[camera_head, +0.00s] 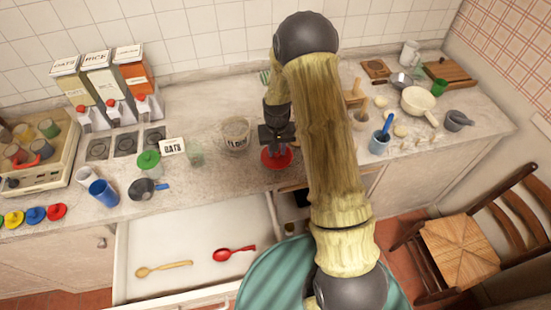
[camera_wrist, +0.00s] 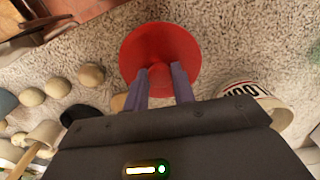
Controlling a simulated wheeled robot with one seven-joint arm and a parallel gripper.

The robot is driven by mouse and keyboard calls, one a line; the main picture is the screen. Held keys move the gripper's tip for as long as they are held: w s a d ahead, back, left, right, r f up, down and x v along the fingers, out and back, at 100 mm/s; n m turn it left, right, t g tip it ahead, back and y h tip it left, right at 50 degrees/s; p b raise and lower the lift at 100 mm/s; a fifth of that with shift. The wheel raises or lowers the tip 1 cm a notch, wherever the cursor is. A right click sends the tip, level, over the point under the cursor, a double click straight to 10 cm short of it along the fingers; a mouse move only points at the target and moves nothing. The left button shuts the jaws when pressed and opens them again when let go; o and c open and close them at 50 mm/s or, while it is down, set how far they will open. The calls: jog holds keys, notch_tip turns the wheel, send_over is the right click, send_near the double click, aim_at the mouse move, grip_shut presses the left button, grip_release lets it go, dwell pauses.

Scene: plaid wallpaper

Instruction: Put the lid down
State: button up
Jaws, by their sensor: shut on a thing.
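A round red lid (camera_wrist: 160,50) with a raised knob is between the fingertips of my gripper (camera_wrist: 164,84) in the wrist view. My gripper is shut on the knob. In the head view the lid (camera_head: 277,159) shows under my gripper (camera_head: 276,146), over the countertop near its front edge. I cannot tell whether the lid touches the counter. The flour canister (camera_head: 236,135), a clear open jar with a label, stands just left of the gripper. It also shows at the right of the wrist view (camera_wrist: 262,108).
An open white drawer (camera_head: 190,247) holds a red spoon (camera_head: 234,254) and a yellow spoon (camera_head: 165,269). A label card (camera_head: 172,146) and a green-lidded jar (camera_head: 149,162) stand to the left. Counter behind the canister is clear.

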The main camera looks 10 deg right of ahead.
jog(key=m+b, duration=0.1)
jog(key=w+r+m, duration=0.1)
jog(key=shift+m+b, duration=0.35)
jog(key=shift+m, duration=0.05)
jog(key=r+m+b, duration=0.1)
jog(key=m, duration=0.1)
jog(key=r+m+b, duration=0.1)
jog(key=r+m, duration=0.1)
jog(key=m, duration=0.1)
jog(key=w+r+m+b, duration=0.1)
jog(key=m+b, duration=0.1)
jog(key=shift+r+m, duration=1.05)
jog(key=shift+m, duration=0.15)
jog(key=shift+f+p, duration=0.4)
jog(key=shift+f, duration=2.75)
jog(key=shift+f+p, duration=0.5)
jog(key=shift+f, duration=1.35)
jog(key=shift+f, duration=0.1)
